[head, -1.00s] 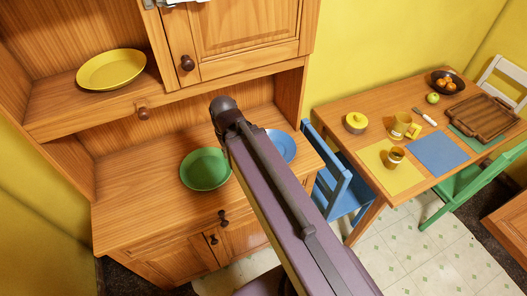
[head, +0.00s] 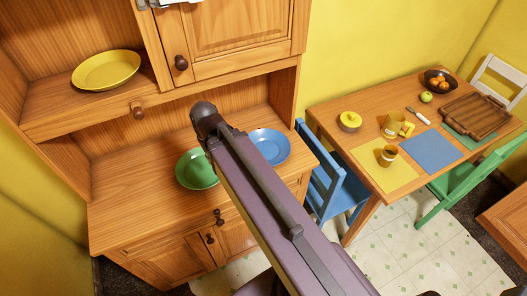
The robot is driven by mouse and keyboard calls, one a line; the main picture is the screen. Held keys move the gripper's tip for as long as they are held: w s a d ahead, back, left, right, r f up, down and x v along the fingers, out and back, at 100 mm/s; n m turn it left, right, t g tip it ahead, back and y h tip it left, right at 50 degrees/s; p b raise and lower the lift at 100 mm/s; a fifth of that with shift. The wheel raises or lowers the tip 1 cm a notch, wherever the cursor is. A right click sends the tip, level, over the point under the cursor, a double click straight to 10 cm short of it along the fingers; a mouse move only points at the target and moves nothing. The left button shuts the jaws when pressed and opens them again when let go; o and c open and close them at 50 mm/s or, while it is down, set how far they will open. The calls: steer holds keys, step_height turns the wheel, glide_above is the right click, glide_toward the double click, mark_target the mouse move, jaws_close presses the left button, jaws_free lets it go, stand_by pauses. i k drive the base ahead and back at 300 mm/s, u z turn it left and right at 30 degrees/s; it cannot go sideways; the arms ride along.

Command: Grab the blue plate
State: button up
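The blue plate (head: 271,147) lies flat on the wooden counter of the hutch in the head view. Its left edge is partly covered by my arm, which crosses the picture from the lower right up to the counter. A green plate (head: 195,170) lies to its left on the same counter, also partly behind my arm. My gripper's fingers do not show in this view, so I cannot see whether it is open or holds anything.
A yellow plate (head: 106,70) sits on the shelf above. A cabinet door with a knob (head: 181,62) hangs over the counter. A blue chair (head: 335,185) stands right of the hutch, by a dining table (head: 345,120) with mugs, placemats and a tray (head: 474,114).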

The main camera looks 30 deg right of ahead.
mark_target(274, 146)
steer(key=k, duration=1.9)
steer(key=z, duration=0.75)
steer(key=i, duration=1.05)
steer(key=u, duration=0.05)
